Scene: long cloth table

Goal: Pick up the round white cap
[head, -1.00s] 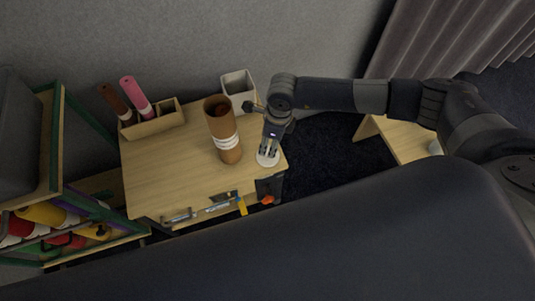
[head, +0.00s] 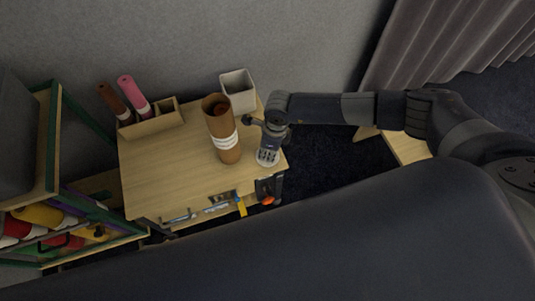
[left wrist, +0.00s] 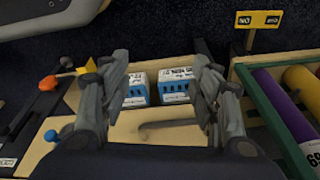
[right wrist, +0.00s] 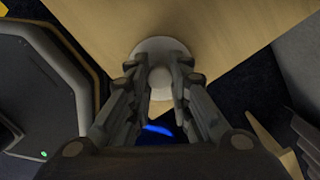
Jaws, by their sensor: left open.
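The round white cap (right wrist: 151,48), a pale disc with a round knob in its middle, lies at the right front corner of the wooden table in the head view (head: 266,162). My right gripper (right wrist: 160,72) is over it, fingers pointing down, with its pads drawn in against both sides of the knob. The fingers hide part of the disc. The cap appears to rest on the tabletop. My left gripper (left wrist: 162,70) is open and empty in the left wrist view, away from the cap; it does not show in the head view.
A tall brown tube (head: 222,130) with white bands stands close left of my right gripper. A white square bin (head: 238,90) is behind. A wooden holder (head: 153,122) with brown and pink rolls stands back left. Blue-and-white boxes (left wrist: 174,84) lie beyond my left fingers.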

